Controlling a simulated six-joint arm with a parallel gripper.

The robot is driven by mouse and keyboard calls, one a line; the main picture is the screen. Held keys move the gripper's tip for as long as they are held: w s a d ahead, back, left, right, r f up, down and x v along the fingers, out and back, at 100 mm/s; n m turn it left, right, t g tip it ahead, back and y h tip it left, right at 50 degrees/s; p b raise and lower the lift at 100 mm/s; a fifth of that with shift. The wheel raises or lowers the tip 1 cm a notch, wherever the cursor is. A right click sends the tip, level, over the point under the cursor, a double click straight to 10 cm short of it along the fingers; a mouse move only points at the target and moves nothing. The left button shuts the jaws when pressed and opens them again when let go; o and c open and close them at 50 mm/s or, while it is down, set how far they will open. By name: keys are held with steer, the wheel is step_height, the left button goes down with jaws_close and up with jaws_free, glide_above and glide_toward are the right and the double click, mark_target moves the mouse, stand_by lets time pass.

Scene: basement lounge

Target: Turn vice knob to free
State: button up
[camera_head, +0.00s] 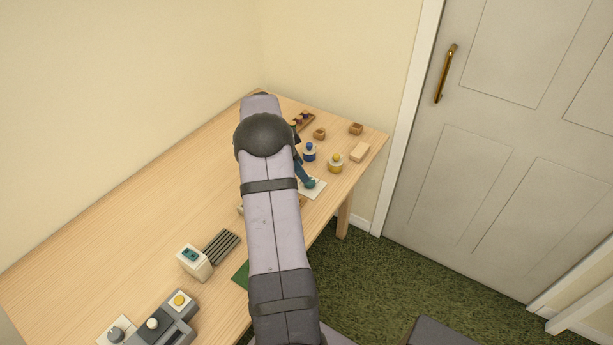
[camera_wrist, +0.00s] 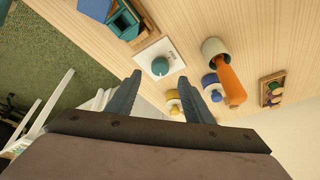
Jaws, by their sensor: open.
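A round teal knob sits on a white square plate with small dark marks. In the wrist view the knob (camera_wrist: 160,67) and plate (camera_wrist: 174,54) are just beyond my fingertips. The marks are too small to read. My gripper (camera_wrist: 159,78) is open, with the two blue-grey fingers apart and nothing between them. The knob appears in line with the gap between the tips; I cannot tell whether either finger touches it. In the head view the white plate (camera_head: 317,189) lies near the table's right edge, partly hidden by my gripper.
A blue-topped round piece (camera_head: 309,152) and a yellow-topped one (camera_head: 336,162) stand close behind the plate.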

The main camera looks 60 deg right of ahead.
mark_target(310, 183)
steer(key=shift+p+x, duration=0.6)
steer(key=shift+x, duration=2.3)
steer(key=c, duration=1)
